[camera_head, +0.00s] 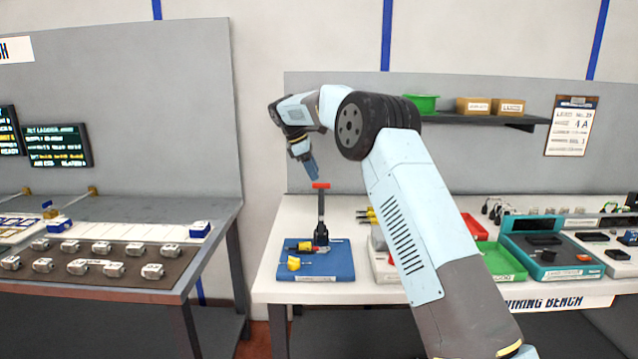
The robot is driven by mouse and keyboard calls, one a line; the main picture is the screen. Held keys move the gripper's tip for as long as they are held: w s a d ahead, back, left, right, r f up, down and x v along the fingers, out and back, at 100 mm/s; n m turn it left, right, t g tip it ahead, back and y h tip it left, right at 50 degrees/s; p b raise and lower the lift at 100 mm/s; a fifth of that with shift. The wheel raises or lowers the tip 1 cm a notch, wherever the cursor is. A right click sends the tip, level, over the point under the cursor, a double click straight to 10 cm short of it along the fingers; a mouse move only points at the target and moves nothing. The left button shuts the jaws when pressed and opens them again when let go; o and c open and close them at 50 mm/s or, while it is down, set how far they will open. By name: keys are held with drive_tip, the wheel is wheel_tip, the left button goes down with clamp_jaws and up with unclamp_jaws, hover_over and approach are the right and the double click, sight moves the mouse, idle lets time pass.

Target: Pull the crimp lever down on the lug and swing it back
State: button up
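The crimp lever (321,203) is a dark upright bar with a red cross grip (321,186) on top. It rises from a small black press (321,235) on a blue base plate (335,268) at the left end of the wiring bench. My gripper (312,171) points down just above the red grip, slightly to its left. Whether it touches the grip cannot be told, and its finger gap does not show. The lug cannot be made out.
My arm crosses the bench right of the press and hides part of it. Green bin (502,262), red bin (474,226) and teal fixture (550,258) stand farther right. A shelf (480,119) holds bins behind. A gap separates the left bench (110,285).

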drive_tip(key=v, duration=0.7)
drive_tip(key=shift+r, duration=0.15)
drive_tip(key=shift+s+r, duration=0.1)
drive_tip(key=shift+s, duration=0.05)
drive_tip(key=s+d+r+m+t+y, duration=0.1)
drive_tip(key=s+d+r+m, duration=0.45)
drive_tip(key=s, duration=0.65)
drive_tip(key=s+d+r+m+t+y, duration=0.1)
drive_tip(key=s+d+r+m, duration=0.1)
drive_tip(key=s+d+r, duration=0.65)
drive_tip(key=s+d+f+m+t, duration=0.1)
drive_tip(key=s+f, duration=0.4)
drive_tip(key=s, duration=0.6)
drive_tip(key=s+d+f+m+y, duration=0.1)
drive_tip(key=s+d+f+m, duration=0.3)
drive_tip(key=s, duration=0.7)
drive_tip(key=s+d+f+m+t+y, duration=0.1)
drive_tip(key=s+d+f+m, duration=0.2)
drive_tip(key=s+f, duration=0.4)
drive_tip(key=s+m, duration=0.1)
drive_tip(key=s, duration=0.4)
drive_tip(key=shift+f+t, duration=0.2)
drive_tip(key=shift+t, duration=0.1)
